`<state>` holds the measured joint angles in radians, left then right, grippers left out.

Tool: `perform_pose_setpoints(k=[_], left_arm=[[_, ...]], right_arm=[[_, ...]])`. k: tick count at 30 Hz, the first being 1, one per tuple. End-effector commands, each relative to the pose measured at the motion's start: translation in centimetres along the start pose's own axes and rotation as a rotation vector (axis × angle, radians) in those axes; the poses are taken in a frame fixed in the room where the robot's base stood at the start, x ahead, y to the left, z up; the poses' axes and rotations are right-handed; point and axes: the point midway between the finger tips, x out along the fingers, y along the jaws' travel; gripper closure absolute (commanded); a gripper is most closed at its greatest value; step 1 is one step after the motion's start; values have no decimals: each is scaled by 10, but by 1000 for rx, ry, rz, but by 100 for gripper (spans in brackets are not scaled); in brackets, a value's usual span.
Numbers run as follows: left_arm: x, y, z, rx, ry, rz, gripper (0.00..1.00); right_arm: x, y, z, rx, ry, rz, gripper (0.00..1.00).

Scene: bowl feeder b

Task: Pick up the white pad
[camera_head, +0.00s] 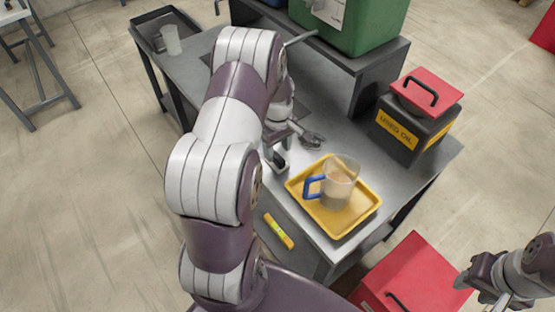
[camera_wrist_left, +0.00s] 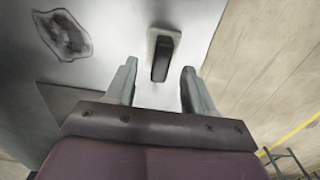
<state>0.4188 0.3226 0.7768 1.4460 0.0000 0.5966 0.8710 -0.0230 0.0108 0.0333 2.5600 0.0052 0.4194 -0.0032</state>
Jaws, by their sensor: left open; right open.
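The white pad (camera_wrist_left: 165,31) lies on the grey bench with a dark block-like part (camera_wrist_left: 160,60) over most of it. It is ahead of my left gripper (camera_wrist_left: 159,68), whose fingers are open and spread to either side of it in the left wrist view. No contact shows, and the gap in depth cannot be told. In the head view my left arm reaches over the bench and largely hides its gripper. My right gripper (camera_head: 473,279) is open and empty at the lower right, away from the bench.
A yellow tray (camera_head: 295,187) with a blue-handled jug (camera_head: 340,180) stands right of my left gripper. A crumpled grey rag (camera_wrist_left: 62,35) lies nearby. A used-oil box (camera_head: 402,130) and a green bin (camera_head: 365,25) stand farther back. A yellow marked bar (camera_head: 279,231) lies at the near edge.

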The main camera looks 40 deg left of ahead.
Motion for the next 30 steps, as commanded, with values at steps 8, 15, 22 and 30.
perform_pose_setpoints(k=[8, 15, 22, 30], left_arm=[[32, -2, 0, 1, 0, 1, 47], [32, -2, 0, 1, 0, 1, 76], [32, -2, 0, 1, 0, 1, 100], [9, -1, 0, 1, 3, 5, 100]], right_arm=[[-4, 0, 0, 0, 0, 0, 57], [-4, 0, 0, 0, 0, 0, 57], [-4, 0, 0, 0, 0, 0, 57], [-2, 0, 0, 0, 0, 0, 57]])
